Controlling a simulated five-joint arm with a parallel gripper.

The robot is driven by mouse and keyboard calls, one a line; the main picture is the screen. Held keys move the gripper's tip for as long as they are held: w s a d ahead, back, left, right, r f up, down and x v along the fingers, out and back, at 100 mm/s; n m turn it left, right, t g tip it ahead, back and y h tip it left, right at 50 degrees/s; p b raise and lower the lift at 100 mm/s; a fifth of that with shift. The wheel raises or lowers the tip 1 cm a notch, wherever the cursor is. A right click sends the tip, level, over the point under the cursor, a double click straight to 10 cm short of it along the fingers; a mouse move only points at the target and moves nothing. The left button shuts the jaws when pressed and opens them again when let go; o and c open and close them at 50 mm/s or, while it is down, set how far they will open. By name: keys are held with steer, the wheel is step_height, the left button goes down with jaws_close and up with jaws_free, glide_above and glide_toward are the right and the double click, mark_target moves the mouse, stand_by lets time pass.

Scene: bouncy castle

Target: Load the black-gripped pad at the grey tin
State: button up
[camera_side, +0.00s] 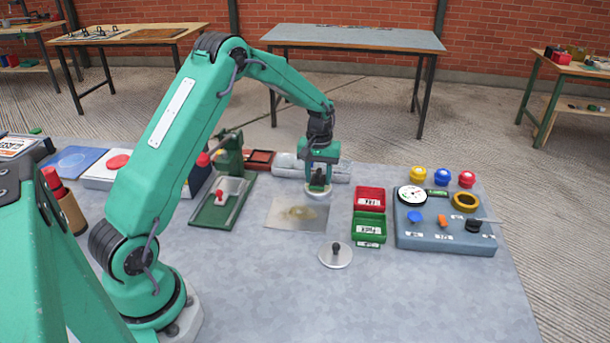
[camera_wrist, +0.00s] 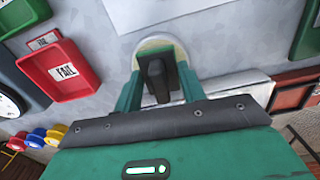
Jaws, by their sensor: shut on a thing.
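My gripper (camera_side: 318,179) is shut on the black grip of a round pale pad (camera_side: 316,193). In the wrist view my gripper (camera_wrist: 158,80) has one finger on each side of the black grip (camera_wrist: 154,68), and the pad's cream rim (camera_wrist: 152,43) shows beyond it. The pad is upright, near the far right corner of a metal sheet; I cannot tell whether it touches the surface. A flat round grey tin (camera_side: 335,257) with a black knob on top sits on the table, nearer the side camera than the pad.
The metal sheet (camera_side: 290,223) bears a yellowish smear. A red FAIL tray (camera_side: 369,194) and green tray (camera_side: 367,236) stand right of it. A blue-grey panel (camera_side: 430,240) with knobs and a dial is farther right. A green fixture (camera_side: 215,215) stands left. The front table is clear.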

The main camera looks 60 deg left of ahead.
mark_target(320, 173)
steer(key=shift+f, duration=0.5)
stand_by(1.6)
steer(key=shift+r, duration=0.1)
steer(key=shift+r, duration=3.5)
steer(key=shift+s+d+r, duration=0.15)
steer(key=shift+d+r, duration=0.2)
steer(key=shift+d, duration=0.15)
steer(key=s+d+r+m, duration=0.4)
steer(key=s+d, duration=0.1)
steer(key=d, duration=0.2)
steer(key=s+d+r+m, duration=0.4)
steer(key=s+d+r, duration=0.1)
steer(key=d, duration=0.2)
steer(key=shift+d, duration=0.35)
